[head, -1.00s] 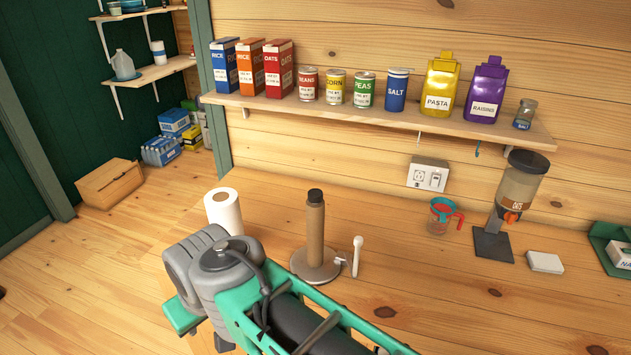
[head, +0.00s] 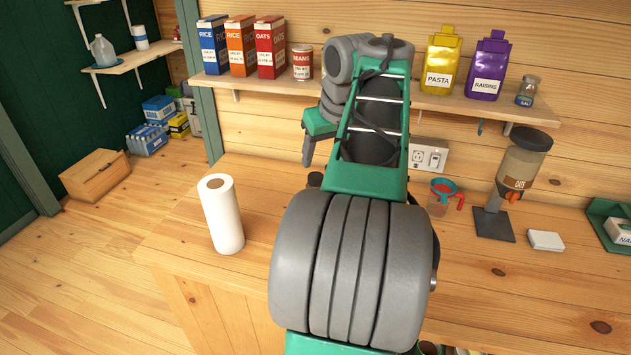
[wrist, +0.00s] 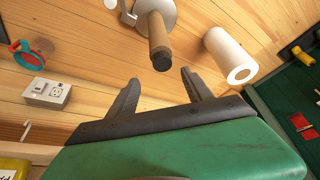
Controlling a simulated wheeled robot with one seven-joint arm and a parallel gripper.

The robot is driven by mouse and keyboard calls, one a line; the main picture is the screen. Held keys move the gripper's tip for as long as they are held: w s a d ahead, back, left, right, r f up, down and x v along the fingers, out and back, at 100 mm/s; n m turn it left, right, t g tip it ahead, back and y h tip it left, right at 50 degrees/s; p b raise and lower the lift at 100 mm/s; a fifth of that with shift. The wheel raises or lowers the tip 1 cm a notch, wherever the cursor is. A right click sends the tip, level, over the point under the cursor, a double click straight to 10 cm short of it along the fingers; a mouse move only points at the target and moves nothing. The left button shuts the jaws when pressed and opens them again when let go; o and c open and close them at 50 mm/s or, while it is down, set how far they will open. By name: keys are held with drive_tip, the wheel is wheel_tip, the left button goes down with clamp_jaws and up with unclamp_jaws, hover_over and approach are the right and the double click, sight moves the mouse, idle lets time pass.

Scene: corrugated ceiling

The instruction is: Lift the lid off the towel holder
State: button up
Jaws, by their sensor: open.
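The towel holder, a brown post on a round base, is mostly hidden behind my arm in the head view. Its black lid (head: 315,179) just shows at the arm's left edge. In the wrist view the post (wrist: 157,32) points toward me, with the black lid (wrist: 162,62) at its near end. My gripper (wrist: 160,76) is open and empty, its two dark fingers on either side of the lid in the picture. I cannot tell how far the lid is from the fingertips. In the head view one finger (head: 308,152) shows above the lid.
A white paper roll (head: 222,215) stands on the wooden counter left of the post; it also shows in the wrist view (wrist: 230,55). A shelf with boxes and bags (head: 440,65) runs behind my arm. A measuring cup (head: 440,197) and an oats dispenser (head: 518,165) stand at right.

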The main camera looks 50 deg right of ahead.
sight(316, 176)
drive_tip(key=x, duration=0.6)
drive_tip(key=shift+w+a+f, duration=0.1)
drive_tip(key=shift+a+f, duration=0.2)
drive_tip(key=shift+f, duration=0.1)
drive_tip(key=shift+r, duration=0.1)
clamp_jaws()
